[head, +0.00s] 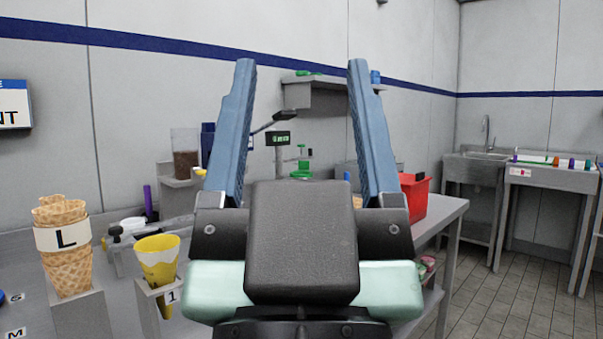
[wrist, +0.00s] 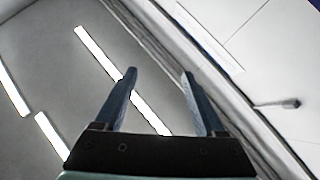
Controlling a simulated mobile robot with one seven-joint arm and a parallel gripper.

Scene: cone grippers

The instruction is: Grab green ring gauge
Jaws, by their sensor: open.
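My gripper (head: 302,70) is raised in front of the head camera, with its two blue fingers wide apart and nothing between them. In the wrist view the open fingers (wrist: 158,75) point up toward the ceiling. Several small green things show, but I cannot tell which one is the ring gauge. A green item (head: 301,174) stands on the table beyond my gripper, seen between the fingers. Another small green item (head: 308,73) lies on the wall shelf. My gripper is apart from both.
A stack of waffle cones marked L (head: 67,262) and a yellow cone (head: 157,252) in a stand marked 1 are at the left. A red bin (head: 415,198) sits on the table's right part. A sink (head: 487,155) and side table (head: 550,176) stand far right, with open tiled floor before them.

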